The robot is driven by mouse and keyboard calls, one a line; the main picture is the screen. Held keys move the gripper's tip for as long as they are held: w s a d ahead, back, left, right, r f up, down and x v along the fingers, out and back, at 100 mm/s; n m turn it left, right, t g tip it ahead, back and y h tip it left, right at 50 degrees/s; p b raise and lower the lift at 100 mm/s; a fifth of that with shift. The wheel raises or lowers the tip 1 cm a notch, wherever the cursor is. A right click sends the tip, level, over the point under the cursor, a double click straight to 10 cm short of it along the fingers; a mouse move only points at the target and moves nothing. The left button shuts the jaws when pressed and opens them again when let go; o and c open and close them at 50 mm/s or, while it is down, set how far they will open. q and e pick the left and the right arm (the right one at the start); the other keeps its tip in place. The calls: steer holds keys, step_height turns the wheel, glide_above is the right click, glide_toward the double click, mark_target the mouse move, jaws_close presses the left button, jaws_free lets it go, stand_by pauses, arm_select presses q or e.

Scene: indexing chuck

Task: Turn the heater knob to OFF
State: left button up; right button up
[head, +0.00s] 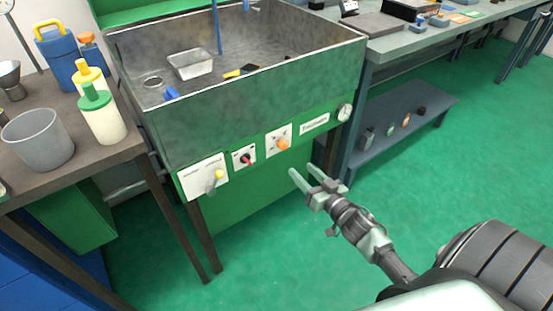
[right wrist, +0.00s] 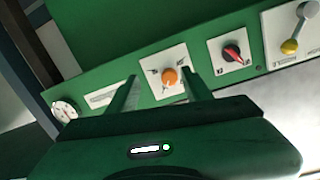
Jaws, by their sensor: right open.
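An orange knob (head: 283,144) sits on a white plate on the green front panel of the metal basin. A red knob (head: 248,159) is on another plate to its left. I cannot read which plate is the heater's, nor the setting marks. My right gripper (head: 303,171) is open and empty, in front of the panel and a little below and right of the orange knob. In the right wrist view, the orange knob (right wrist: 170,76) appears between the fingers (right wrist: 160,75), with no contact visible. The red knob (right wrist: 232,53) is right of them. My left gripper is not in view.
A yellow-ended lever (head: 214,180) is at the panel's left. A label plate (head: 314,125) and round gauge (head: 345,112) are at its right. The basin (head: 240,108) rises above the panel. A low blue shelf (head: 440,103) stands right; the floor in front is clear.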

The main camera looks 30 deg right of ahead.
mark_target(285, 147)
steer(key=shift+t, duration=0.4)
steer(key=w+r, duration=0.1)
steer(key=w, duration=0.4)
steer(key=w+r+b, duration=0.1)
steer(key=w, duration=0.2)
steer(key=shift+w+a+r, duration=0.25)
steer(key=shift+a+r, duration=0.05)
steer(key=shift+r, duration=0.05)
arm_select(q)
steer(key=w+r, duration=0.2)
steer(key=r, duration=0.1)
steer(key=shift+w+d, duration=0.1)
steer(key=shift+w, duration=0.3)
arm_select(e)
jaws_close()
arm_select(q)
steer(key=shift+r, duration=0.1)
